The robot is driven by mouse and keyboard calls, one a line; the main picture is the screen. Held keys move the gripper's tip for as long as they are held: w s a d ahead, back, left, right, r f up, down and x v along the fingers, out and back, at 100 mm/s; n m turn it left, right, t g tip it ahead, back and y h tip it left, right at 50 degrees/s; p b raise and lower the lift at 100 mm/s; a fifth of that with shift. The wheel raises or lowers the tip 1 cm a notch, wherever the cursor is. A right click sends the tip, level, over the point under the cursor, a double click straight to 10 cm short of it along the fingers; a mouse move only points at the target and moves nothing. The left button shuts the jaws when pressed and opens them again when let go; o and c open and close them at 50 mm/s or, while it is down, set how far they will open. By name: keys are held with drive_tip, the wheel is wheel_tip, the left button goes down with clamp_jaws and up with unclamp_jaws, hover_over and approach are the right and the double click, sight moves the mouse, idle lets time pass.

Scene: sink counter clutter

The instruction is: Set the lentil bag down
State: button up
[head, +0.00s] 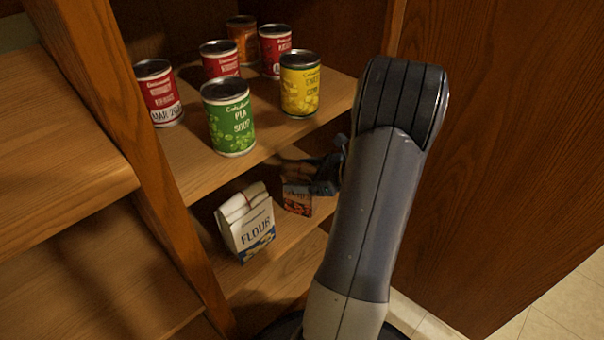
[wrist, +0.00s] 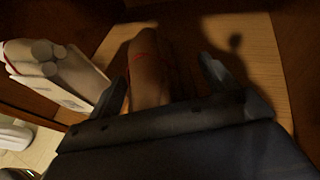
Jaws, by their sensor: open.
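The lentil bag (head: 297,201) is a small pack with an orange-red printed front. It is on the lower shelf (head: 285,243), just right of the flour bag. In the wrist view the lentil bag (wrist: 148,68) is a tan shape with a red mark, between the two fingers and closer to the left one. My gripper (wrist: 162,72) is open, with a clear gap on the bag's right side. In the head view my gripper (head: 312,172) is at the bag, partly hidden behind my arm. The bag's base is hard to see.
A flour bag (head: 246,224) stands close on the left; it also shows in the wrist view (wrist: 55,75). Several cans, including a green one (head: 228,117) and a yellow one (head: 300,84), stand on the shelf above. A wooden upright (head: 125,130) bounds the left.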

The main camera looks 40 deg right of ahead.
drive_tip(key=shift+r, duration=0.25)
drive_tip(key=p+v, duration=0.4)
drive_tip(key=v, duration=0.8)
drive_tip(key=shift+o, duration=0.2)
drive_tip(key=shift+f, duration=0.1)
